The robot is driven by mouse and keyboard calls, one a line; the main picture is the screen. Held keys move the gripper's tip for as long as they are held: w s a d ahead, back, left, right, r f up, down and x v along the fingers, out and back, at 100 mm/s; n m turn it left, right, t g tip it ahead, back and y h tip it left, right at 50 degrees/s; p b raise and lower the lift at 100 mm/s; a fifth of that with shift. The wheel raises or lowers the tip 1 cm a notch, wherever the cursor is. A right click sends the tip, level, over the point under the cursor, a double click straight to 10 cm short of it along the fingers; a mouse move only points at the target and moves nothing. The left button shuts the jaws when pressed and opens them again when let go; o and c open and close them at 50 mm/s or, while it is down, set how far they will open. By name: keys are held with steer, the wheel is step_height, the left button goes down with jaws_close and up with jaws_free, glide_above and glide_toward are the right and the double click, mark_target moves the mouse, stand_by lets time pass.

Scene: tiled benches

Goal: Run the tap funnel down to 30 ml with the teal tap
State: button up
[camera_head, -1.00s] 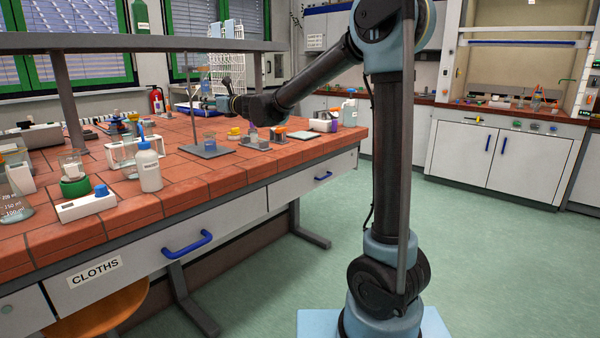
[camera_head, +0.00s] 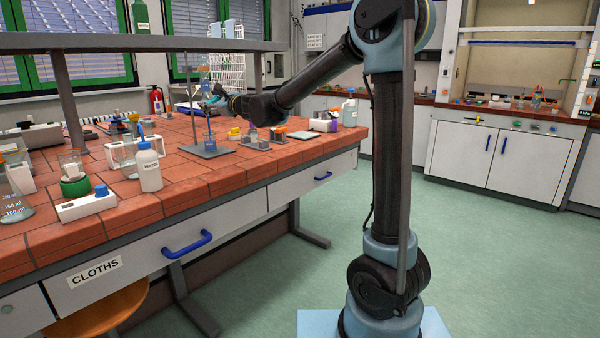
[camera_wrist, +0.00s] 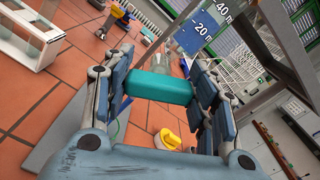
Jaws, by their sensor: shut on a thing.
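The teal tap (camera_wrist: 160,87) lies across between the fingers of my gripper (camera_wrist: 162,80) in the wrist view, and the gripper is shut on it. The tap funnel (camera_wrist: 196,32) rises behind it, with blue liquid inside and printed marks for 20 and 40; the exact liquid level is hard to read. In the head view the funnel (camera_head: 205,77) is small on its stand, with my gripper (camera_head: 220,93) at its right side.
A yellow-topped item (camera_wrist: 167,139) lies near the gripper in the wrist view. An overhead shelf (camera_head: 130,43) runs above the bench's left part.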

steer(key=m, duration=0.6)
steer(key=shift+w+d, duration=0.1)
steer(key=shift+w, duration=0.05)
steer(key=o, duration=1.2)
steer(key=shift+o, duration=0.2)
